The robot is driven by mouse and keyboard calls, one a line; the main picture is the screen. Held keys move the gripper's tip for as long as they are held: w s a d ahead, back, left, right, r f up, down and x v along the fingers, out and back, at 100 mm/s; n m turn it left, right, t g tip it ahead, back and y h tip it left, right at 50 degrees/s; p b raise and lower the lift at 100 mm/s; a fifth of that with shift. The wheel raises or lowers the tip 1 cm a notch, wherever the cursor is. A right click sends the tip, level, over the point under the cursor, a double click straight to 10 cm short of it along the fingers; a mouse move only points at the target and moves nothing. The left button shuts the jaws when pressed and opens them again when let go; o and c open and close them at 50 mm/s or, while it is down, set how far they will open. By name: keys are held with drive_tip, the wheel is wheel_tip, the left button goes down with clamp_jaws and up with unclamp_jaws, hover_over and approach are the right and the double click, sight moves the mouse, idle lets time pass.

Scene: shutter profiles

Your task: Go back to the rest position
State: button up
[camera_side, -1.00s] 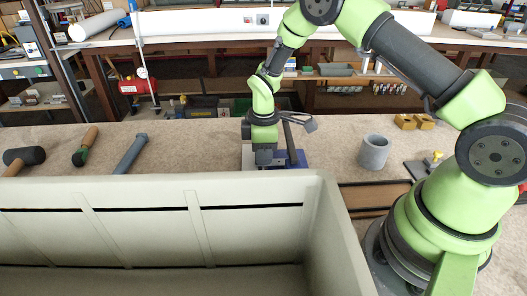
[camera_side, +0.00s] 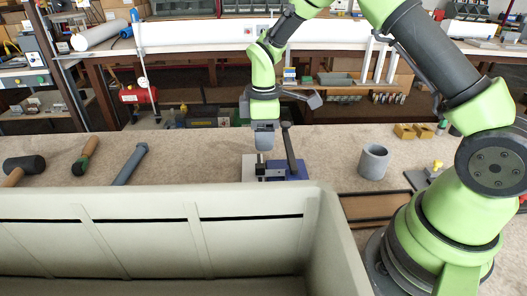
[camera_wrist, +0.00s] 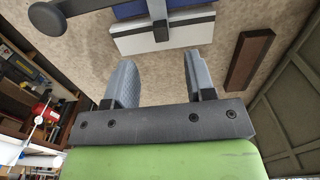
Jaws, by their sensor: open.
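My gripper (camera_side: 264,150) hangs above the blue and grey clamp block (camera_side: 293,171) on the bench in the side view. In the wrist view my gripper (camera_wrist: 156,80) shows two grey fingers standing apart with nothing between them. The clamp block (camera_wrist: 165,35), with its white and dark strips and a black-knobbed lever (camera_wrist: 46,18), lies beyond the fingertips. In the side view the dark lever (camera_side: 288,145) stands up to the right of my gripper. The block's lower part is hidden by the bin wall.
A large pale bin (camera_side: 160,192) fills the front. A grey cup (camera_side: 373,162) stands right of the clamp block. A mallet (camera_side: 24,165) and other hand tools lie at the left. A brown bar (camera_wrist: 249,60) lies right of the block. Bench space between tools and block is clear.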

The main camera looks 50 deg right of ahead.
drive_tip(key=s+a+r+m+t, duration=0.1)
drive_tip(key=s+r+m+t, duration=0.2)
drive_tip(key=r, duration=0.5)
drive_tip(key=s+a+r+m+t, duration=0.1)
drive_tip(key=s+a+r+m, duration=0.15)
drive_tip(key=s+r, duration=0.5)
drive_tip(key=s+r+m+t+y, duration=0.1)
drive_tip(key=s+r+m, duration=0.1)
drive_tip(key=s+m, duration=0.2)
drive_tip(key=s+a+r+m+t+y, duration=0.1)
drive_tip(key=s+r+m+t, duration=0.1)
drive_tip(key=s, duration=0.5)
drive_tip(key=shift+a+r+m, duration=0.25)
drive_tip(key=shift+r+m, duration=0.05)
drive_tip(key=shift+m, duration=0.55)
